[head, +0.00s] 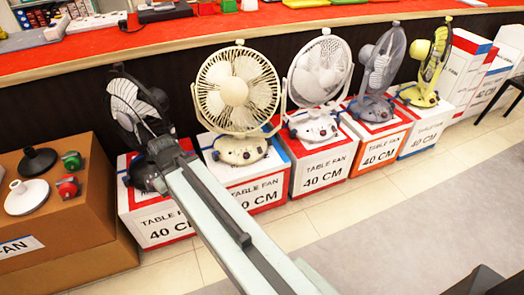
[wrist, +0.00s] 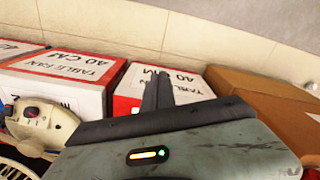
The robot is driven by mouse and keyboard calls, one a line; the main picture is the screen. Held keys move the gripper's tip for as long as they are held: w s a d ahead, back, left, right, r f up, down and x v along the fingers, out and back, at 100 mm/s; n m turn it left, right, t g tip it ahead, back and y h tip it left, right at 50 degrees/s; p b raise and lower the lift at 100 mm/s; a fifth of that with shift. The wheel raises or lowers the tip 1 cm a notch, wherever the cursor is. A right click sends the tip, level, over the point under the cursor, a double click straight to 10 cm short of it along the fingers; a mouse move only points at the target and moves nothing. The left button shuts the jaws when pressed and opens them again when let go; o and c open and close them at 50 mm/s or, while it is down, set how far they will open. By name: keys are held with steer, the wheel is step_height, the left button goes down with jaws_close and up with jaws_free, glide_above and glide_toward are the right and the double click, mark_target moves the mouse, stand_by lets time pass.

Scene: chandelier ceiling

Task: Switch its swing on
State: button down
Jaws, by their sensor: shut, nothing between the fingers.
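Several table fans stand on boxes in a row in the head view: a black fan (head: 128,98) at left, a cream fan (head: 235,92), a white fan (head: 318,75), a grey fan (head: 378,72) and a yellow-green fan (head: 430,65). My gripper (head: 150,125) overlaps the black fan at the end of my arm. In the wrist view my gripper (wrist: 158,88) is shut and empty, over the box fronts. The cream fan's base (wrist: 45,128) with its dark knobs shows at left there. I cannot tell whether my gripper touches the black fan.
A brown box (head: 60,190) at left holds lamp-like discs and small red and green parts. A red-topped counter (head: 200,38) runs behind the fans. White boxes (head: 462,70) stand at right. The tiled floor and grey carpet (head: 410,215) in front are largely clear.

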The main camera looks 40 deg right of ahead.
steer(key=s+d+r+n+t+h+p, duration=0.1)
steer(key=d+n, duration=0.5)
steer(key=d, duration=1.4)
steer(key=s+d+r+n+t+h+p, duration=0.1)
steer(key=s+d+r+n+t, duration=0.2)
steer(key=d, duration=1.7)
steer(key=r+n+t, duration=0.1)
steer(key=n, duration=0.3)
steer(key=shift+s+r, duration=0.15)
steer(key=shift+r, duration=0.1)
